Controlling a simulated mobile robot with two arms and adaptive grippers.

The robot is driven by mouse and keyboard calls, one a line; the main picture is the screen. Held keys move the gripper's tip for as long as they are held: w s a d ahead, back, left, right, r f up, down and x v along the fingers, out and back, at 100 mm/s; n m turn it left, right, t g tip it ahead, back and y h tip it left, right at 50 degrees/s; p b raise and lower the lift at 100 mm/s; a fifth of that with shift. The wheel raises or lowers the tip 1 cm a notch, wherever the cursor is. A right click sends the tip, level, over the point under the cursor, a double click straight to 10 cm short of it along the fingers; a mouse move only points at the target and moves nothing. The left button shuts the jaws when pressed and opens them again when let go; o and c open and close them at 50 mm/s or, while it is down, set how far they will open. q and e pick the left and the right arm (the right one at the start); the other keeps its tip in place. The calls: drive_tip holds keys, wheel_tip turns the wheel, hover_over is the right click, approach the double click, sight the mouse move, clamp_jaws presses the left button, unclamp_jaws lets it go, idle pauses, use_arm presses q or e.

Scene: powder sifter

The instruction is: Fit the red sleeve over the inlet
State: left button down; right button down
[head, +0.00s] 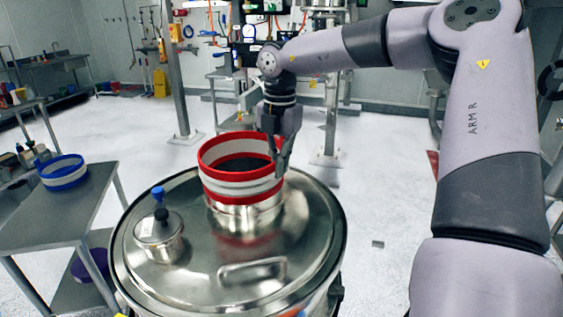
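The red sleeve (240,190), a white band with red rims and a grey stripe, is upright at the steel inlet (246,217) on the round sifter lid. The sleeve's lower edge is at the inlet's upper part, and the inlet's lower wall shows below it. Whether the sleeve rests on the inlet or hangs just above it I cannot tell. My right gripper (277,158) comes down from above at the sleeve's right side and is shut on its wall. One finger lies outside the wall; the other is mostly hidden. My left gripper is not in view.
The sifter lid (190,284) carries a handle (252,270) and a small capped port (158,238) with a blue knob. A side table (75,212) at left holds a blue-and-white sleeve (63,172). A steel post (178,85) stands behind.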

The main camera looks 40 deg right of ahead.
drive_tip(key=shift+w+a+f+g+y+p, duration=0.1)
drive_tip(key=shift+a+g+y+p, duration=0.25)
drive_tip(key=shift+y+p, duration=0.25)
idle(1.1)
drive_tip(key=shift+f+n, duration=0.3)
drive_tip(key=shift+r, duration=0.15)
idle(0.7)
drive_tip(key=shift+r, duration=0.1)
drive_tip(key=shift+d+y+p, duration=0.1)
drive_tip(key=shift+y+p, duration=0.2)
drive_tip(key=shift+p, duration=0.1)
idle(0.8)
